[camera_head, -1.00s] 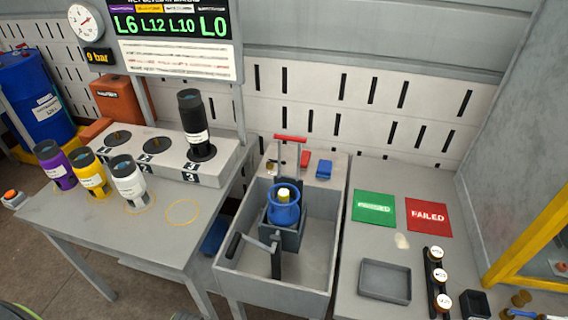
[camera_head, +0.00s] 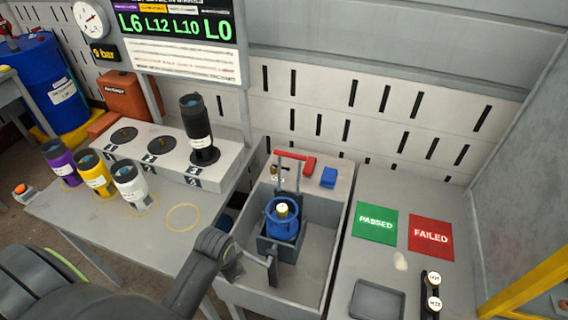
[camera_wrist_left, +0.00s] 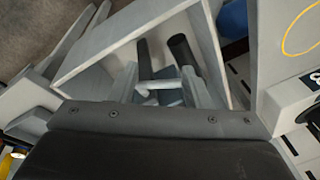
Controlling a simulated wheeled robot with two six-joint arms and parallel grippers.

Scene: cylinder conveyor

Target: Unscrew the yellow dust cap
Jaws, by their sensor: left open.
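A blue cylinder (camera_head: 282,229) stands upright in the grey vise (camera_head: 278,252) inside the grey basin (camera_head: 316,262). Two dark rods show beyond. My right gripper is not in view.
Purple (camera_head: 60,162), yellow (camera_head: 93,172) and white (camera_head: 129,186) cylinders stand on the left table. A black one (camera_head: 195,125) stands on the raised block. Green (camera_head: 375,222) and red (camera_head: 431,237) mats and a tray (camera_head: 377,300) lie on the right table. A red T-handle rises behind the vise.

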